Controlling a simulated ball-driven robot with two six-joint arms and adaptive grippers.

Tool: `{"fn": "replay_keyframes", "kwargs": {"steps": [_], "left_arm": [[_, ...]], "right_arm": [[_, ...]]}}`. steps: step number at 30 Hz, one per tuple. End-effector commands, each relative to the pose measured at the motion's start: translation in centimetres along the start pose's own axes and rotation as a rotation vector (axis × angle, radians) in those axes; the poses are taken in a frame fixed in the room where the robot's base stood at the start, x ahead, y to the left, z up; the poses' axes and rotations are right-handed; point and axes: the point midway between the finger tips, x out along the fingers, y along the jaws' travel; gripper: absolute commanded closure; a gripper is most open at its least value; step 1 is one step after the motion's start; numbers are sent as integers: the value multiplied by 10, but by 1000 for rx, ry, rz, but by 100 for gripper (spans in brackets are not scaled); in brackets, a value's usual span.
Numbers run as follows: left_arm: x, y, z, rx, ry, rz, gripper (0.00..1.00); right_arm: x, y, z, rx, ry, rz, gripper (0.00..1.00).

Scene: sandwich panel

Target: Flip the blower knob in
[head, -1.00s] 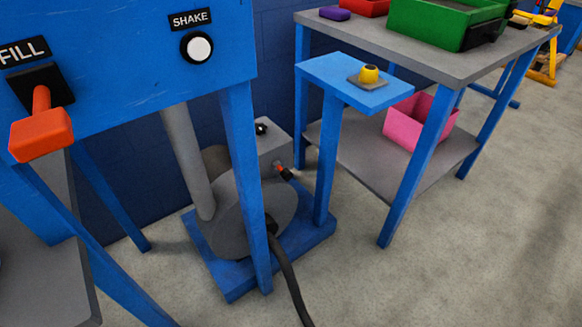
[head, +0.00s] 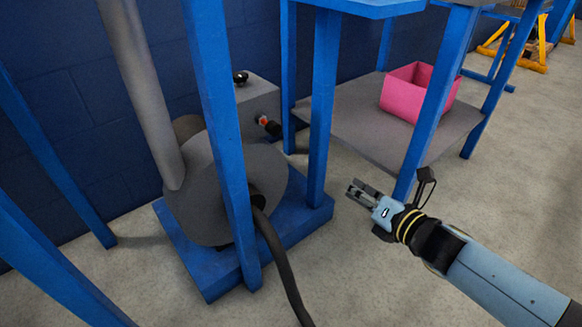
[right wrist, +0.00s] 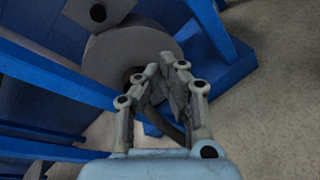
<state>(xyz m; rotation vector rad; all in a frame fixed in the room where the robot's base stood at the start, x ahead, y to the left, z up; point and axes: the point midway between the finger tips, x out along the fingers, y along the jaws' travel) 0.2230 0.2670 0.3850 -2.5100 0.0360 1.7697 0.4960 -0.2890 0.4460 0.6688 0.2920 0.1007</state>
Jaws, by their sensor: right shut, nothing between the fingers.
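The grey blower (head: 215,190) stands on a blue base plate, partly hidden behind a blue post. Its grey box (head: 258,100) carries a black knob (head: 240,77) on top and a black, red-ringed knob (head: 268,125) on the near side. I cannot tell which is the blower knob. My right gripper (head: 352,189) is shut and empty, to the right of the blower and apart from both knobs. In the right wrist view, my right gripper (right wrist: 163,66) is in front of the blower drum (right wrist: 108,52). My left gripper is not in view.
Blue posts (head: 322,110) stand between my right gripper and the box. A black hose (head: 280,265) runs from the drum across the floor. A pink bin (head: 412,100) sits on the grey shelf (head: 350,135) at the right.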

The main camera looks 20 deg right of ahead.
Motion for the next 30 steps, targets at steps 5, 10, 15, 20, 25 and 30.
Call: {"fn": "replay_keyframes", "kwargs": {"steps": [5, 10, 15, 20, 25, 30], "left_arm": [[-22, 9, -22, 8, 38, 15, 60], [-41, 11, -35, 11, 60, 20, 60], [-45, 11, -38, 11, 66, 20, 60], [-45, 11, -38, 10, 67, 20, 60], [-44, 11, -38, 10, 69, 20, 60], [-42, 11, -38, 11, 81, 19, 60]], "right_arm": [[28, 41, 12, -504, -89, 197, 100], [33, 65, 23, -702, -145, 266, 100], [32, 70, 28, -722, -154, 272, 100], [33, 69, 27, -719, -153, 270, 100], [43, 72, 28, -716, -154, 269, 100], [72, 81, 29, -715, -155, 269, 100]]}}
